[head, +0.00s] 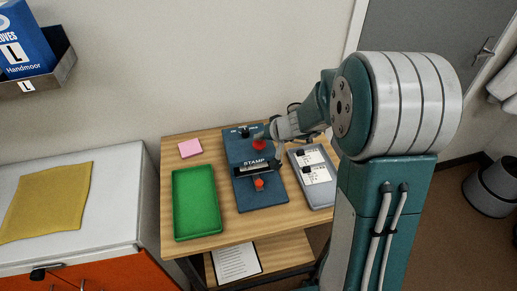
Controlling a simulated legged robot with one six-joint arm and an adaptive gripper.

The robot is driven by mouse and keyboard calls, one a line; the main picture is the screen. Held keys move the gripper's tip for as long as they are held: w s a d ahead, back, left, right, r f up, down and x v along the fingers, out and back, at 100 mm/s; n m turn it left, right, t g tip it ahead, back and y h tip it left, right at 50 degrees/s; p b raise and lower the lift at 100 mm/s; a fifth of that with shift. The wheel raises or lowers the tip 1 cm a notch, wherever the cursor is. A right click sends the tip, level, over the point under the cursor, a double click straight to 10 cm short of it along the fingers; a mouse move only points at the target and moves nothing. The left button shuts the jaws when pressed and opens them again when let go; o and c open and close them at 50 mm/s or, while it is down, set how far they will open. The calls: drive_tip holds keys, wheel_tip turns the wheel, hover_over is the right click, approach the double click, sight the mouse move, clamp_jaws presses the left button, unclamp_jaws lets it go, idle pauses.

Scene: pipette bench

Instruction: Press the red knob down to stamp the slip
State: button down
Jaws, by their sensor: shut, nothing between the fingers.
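A blue stamp device (263,200) lies on the wooden table, with a dark block labelled STAMP (257,168) across its middle. The red knob (259,145) shows above that block. A smaller orange-red piece (259,183) is on the front part of the device. My gripper (259,134) is shut and empty, reaching in from the right over the back of the device, close to the red knob. I cannot tell whether it touches the knob. Two white slips (318,174) with dark marks lie in a grey tray (325,198) to the right. No slip is clearly visible under the stamp.
An empty green tray (197,204) lies left of the device, with a pink pad (190,148) behind it. A white cabinet (120,215) with a yellow cloth (46,202) stands at left. A printed sheet (237,260) lies on the lower shelf. My arm fills the right side.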

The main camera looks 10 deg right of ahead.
sight(261, 144)
drive_tip(key=shift+f, duration=1.55)
idle(1.4)
drive_tip(key=shift+r, duration=2.05)
drive_tip(key=shift+r, duration=3)
drive_tip(key=s+a+r+n+g+h, duration=0.1)
drive_tip(key=s+a+r, duration=0.15)
drive_tip(key=s, duration=0.45)
drive_tip(key=s+a+r+n+g, duration=0.1)
drive_tip(key=s+r, duration=0.3)
drive_tip(key=s, duration=0.2)
drive_tip(key=s+d+r+h, duration=0.1)
drive_tip(key=s+d+h, duration=0.2)
drive_tip(key=s, duration=1.2)
drive_tip(key=shift+s+d+r+h, duration=0.2)
drive_tip(key=shift+s+h, duration=0.1)
drive_tip(key=shift+h, duration=0.4)
